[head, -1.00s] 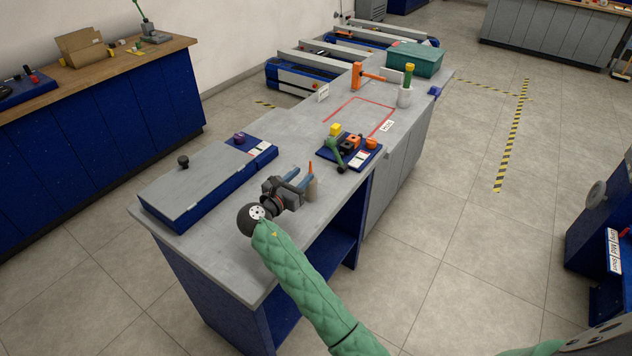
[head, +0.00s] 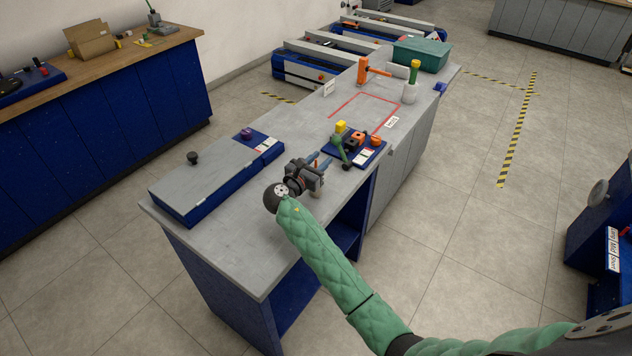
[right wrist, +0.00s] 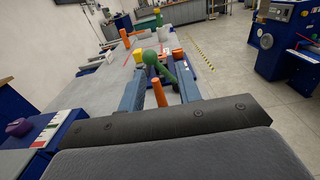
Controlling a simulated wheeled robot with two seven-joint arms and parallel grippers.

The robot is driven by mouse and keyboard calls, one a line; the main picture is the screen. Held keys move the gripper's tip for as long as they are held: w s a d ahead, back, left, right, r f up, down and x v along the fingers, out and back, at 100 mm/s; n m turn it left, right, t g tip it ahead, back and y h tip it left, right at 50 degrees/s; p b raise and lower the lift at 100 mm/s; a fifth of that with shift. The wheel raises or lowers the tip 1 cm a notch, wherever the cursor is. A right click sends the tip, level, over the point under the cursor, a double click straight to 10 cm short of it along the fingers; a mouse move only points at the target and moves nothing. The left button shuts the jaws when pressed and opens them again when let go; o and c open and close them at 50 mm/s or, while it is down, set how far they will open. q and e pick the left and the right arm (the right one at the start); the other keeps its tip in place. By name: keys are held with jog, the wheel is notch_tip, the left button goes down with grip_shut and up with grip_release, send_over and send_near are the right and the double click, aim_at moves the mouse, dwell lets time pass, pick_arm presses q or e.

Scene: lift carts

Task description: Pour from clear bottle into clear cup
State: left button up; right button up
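I cannot make out a clear bottle or a clear cup in either view. My right gripper (head: 319,163) is low over the near workbench, with its blue fingers pointing away from me. In the right wrist view its fingers (right wrist: 159,92) are spread apart. An upright orange tip (right wrist: 158,95) shows between them, with gaps at both sides. In the head view only a small tan part (head: 315,194) shows below the gripper; the rest is hidden. My left gripper is not in view.
A blue tray (head: 373,158) with a green ball-ended piece (head: 341,149) and yellow and orange blocks lies just beyond the gripper. A grey-lidded blue case (head: 210,178) lies left. Farther back are a grey holder (head: 409,94), an orange tool (head: 364,72) and a teal crate (head: 421,55).

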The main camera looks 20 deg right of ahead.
grip_shut()
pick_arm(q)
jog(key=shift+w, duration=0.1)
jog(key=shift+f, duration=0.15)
pick_arm(e)
jog(key=shift+r, duration=0.1)
jog(key=shift+r+b, duration=0.3)
jog(key=shift+b, duration=0.05)
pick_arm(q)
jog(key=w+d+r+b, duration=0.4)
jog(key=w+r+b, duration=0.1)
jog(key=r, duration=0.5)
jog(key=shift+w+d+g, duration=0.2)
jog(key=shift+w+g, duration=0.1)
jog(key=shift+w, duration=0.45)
pick_arm(e)
jog(key=s+d+r, duration=0.8)
jog(key=r, duration=0.2)
jog(key=shift+d, duration=0.3)
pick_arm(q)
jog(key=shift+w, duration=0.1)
pick_arm(e)
jog(key=shift+r, duration=0.1)
